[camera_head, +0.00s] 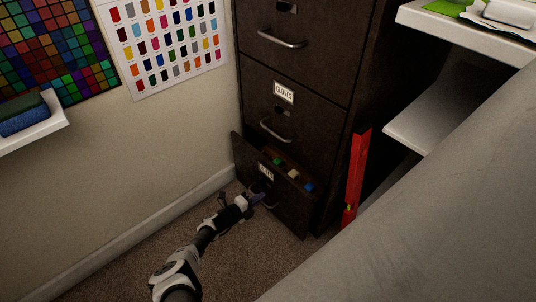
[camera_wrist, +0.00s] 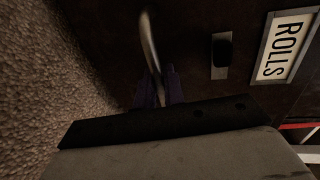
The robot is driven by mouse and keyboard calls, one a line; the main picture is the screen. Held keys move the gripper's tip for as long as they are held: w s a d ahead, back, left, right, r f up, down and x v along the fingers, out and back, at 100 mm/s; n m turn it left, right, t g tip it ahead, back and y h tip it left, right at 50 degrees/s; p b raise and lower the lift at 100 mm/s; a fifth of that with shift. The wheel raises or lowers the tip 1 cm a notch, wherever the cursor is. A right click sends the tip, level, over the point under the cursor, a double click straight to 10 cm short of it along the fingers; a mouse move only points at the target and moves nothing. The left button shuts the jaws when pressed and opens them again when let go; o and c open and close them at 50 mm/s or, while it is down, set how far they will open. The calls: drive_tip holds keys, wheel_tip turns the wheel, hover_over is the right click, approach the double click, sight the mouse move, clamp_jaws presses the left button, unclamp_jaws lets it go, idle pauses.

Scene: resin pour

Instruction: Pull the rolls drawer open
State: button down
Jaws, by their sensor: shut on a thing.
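The dark brown rolls drawer (camera_head: 290,206) is the lowest drawer of the cabinet. It stands partly open, with coloured rolls (camera_head: 293,173) showing inside. Its ROLLS label (camera_wrist: 281,48) reads sideways in the wrist view. My gripper (camera_head: 260,198) is at the front of this drawer, low over the carpet. In the wrist view my gripper (camera_wrist: 160,88) is shut on the drawer's curved metal handle (camera_wrist: 149,40). The handle is partly hidden behind the fingers.
The gloves drawer (camera_head: 316,127) above is shut. A red level (camera_head: 356,170) stands upright right of the cabinet, beside white shelves (camera_head: 440,105). A wall with a baseboard (camera_head: 140,237) is on the left. The carpet (camera_head: 240,262) in front is clear. A large grey surface (camera_head: 440,220) fills the lower right.

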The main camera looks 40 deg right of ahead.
drive_tip(key=f+p+v, duration=0.2)
drive_tip(key=v, duration=0.7)
drive_tip(key=f+p+v, duration=0.2)
drive_tip(key=v, duration=0.8)
drive_tip(key=shift+a, duration=0.7)
drive_tip(key=shift+s+r, duration=0.1)
drive_tip(key=c, duration=1.6)
unclamp_jaws()
drive_tip(key=shift+a, duration=0.1)
drive_tip(key=p+v, duration=0.1)
drive_tip(key=v, duration=1.2)
drive_tip(key=shift+a+p, duration=0.35)
